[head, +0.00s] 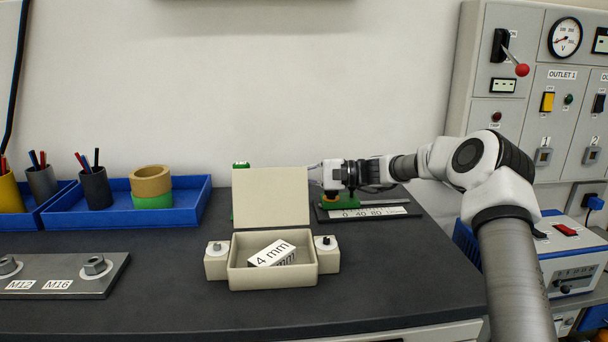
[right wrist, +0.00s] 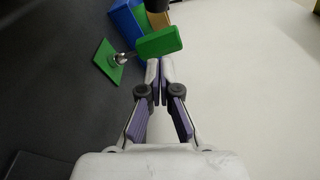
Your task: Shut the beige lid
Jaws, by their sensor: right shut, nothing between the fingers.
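The beige lid (head: 270,197) stands raised at the back of the beige box (head: 272,281), near upright, so the box is open. A white block marked "4 mm" (head: 272,254) lies inside the box. My right gripper (head: 313,173) reaches in from the right at the lid's upper right edge. Its tips are at or behind that edge; I cannot tell if they touch. In the right wrist view its fingers (right wrist: 160,68) are shut and empty, and I cannot make out the lid. My left gripper is not in view.
Behind the lid is a green paddle (right wrist: 160,42) on a green base (right wrist: 108,62), just beyond the fingertips. A scale plate (head: 368,212) lies under my right arm. A blue tray (head: 180,217) is at the left. The table in front of the box is clear.

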